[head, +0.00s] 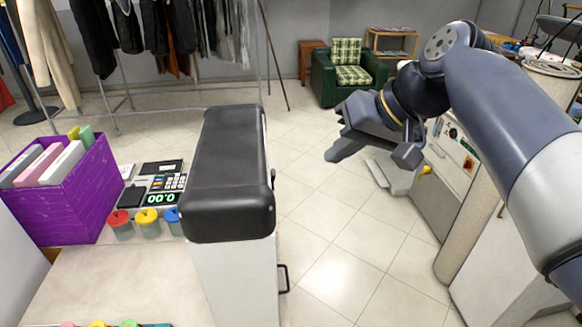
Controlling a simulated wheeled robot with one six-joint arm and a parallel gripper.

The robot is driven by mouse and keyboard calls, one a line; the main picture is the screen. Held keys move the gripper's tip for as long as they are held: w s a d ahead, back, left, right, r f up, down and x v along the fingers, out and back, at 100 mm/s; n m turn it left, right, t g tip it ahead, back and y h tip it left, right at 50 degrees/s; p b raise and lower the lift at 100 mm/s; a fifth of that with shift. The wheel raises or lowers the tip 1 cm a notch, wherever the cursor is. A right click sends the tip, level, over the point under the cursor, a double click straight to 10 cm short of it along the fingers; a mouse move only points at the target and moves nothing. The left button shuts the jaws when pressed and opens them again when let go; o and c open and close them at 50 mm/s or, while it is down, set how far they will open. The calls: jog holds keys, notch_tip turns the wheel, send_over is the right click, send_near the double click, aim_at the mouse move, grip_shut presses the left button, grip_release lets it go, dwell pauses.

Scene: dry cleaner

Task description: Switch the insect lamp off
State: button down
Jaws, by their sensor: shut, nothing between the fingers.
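I cannot make out an insect lamp or its switch in the head view. My gripper (372,150) is in the upper right middle, on my arm that reaches in from the right. It is shut, holds nothing and hangs in the air over the tiled floor, apart from anything around it.
A tall white unit with a black padded top (230,170) stands in the middle. Left of it are a purple box (75,205), a register (160,185) and several coloured-lid pots. Clothes racks and a green armchair (345,85) stand behind. A machine (443,185) stands right. Floor between is clear.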

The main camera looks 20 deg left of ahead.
jog(key=s+a+f+p, duration=0.1)
jog(key=a+f+p, duration=0.1)
jog(key=a+f, duration=0.3)
jog(key=shift+a, duration=1.45)
jog(key=shift+s+a, duration=0.2)
jog(key=shift+a, duration=0.05)
jog(key=shift+r, duration=0.2)
jog(key=shift+r+p, duration=0.7)
jog(key=shift+p, duration=0.15)
